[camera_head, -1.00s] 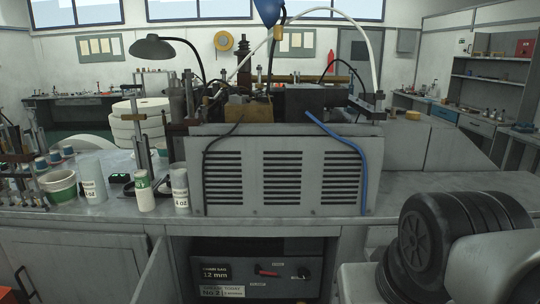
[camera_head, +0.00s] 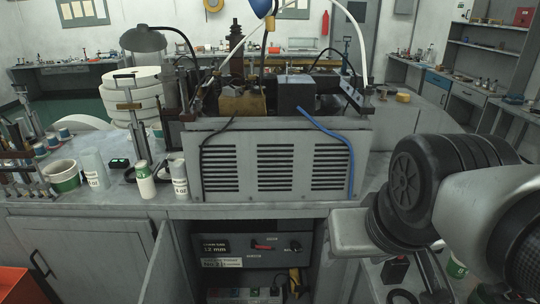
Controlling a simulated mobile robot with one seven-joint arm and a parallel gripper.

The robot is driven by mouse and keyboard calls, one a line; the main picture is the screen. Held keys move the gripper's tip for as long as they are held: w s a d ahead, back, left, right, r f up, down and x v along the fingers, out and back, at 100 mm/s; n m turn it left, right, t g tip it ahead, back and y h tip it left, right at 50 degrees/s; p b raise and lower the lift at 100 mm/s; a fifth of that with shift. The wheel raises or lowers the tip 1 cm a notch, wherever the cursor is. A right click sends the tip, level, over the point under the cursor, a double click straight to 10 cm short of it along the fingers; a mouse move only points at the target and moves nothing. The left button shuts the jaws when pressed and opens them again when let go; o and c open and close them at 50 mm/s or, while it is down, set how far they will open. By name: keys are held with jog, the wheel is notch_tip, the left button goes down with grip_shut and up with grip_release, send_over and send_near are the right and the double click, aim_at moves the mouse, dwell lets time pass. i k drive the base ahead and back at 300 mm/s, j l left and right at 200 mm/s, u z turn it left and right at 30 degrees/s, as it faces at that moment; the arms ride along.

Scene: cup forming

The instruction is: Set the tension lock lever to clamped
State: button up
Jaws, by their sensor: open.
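A grey control panel (camera_head: 236,251) sits inside the open cabinet under the bench. It carries a small red lever (camera_head: 264,247), lying roughly level, and a black knob (camera_head: 295,246) to its right. The labels by them are too small to read, so I cannot tell for sure which is the tension lock lever or its setting. A dark display on the panel (camera_head: 215,246) reads about 12 mm. My arm shows at the right, but my gripper is not in view.
A grey vented machine housing (camera_head: 276,166) stands on the bench above the cabinet. An open cabinet door (camera_head: 168,262) stands left of the panel. Cups and bottles (camera_head: 145,181) crowd the bench's left side. A yellow and black object (camera_head: 295,280) is below the panel. An orange box (camera_head: 22,284) is at lower left.

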aim_at(263, 247)
jog(key=u, duration=0.8)
jog(key=k+j+z, duration=0.1)
jog(key=k+j, duration=0.2)
jog(key=k+j+z, duration=0.1)
jog(key=k+j, duration=0.15)
jog(key=k, duration=0.2)
jog(key=k+j+z, duration=0.1)
jog(key=k+j, duration=0.15)
jog(key=k, duration=0.15)
jog(key=i+z, duration=0.25)
jog(key=i, duration=0.55)
jog(key=i+j+z, duration=0.25)
jog(key=i, duration=0.5)
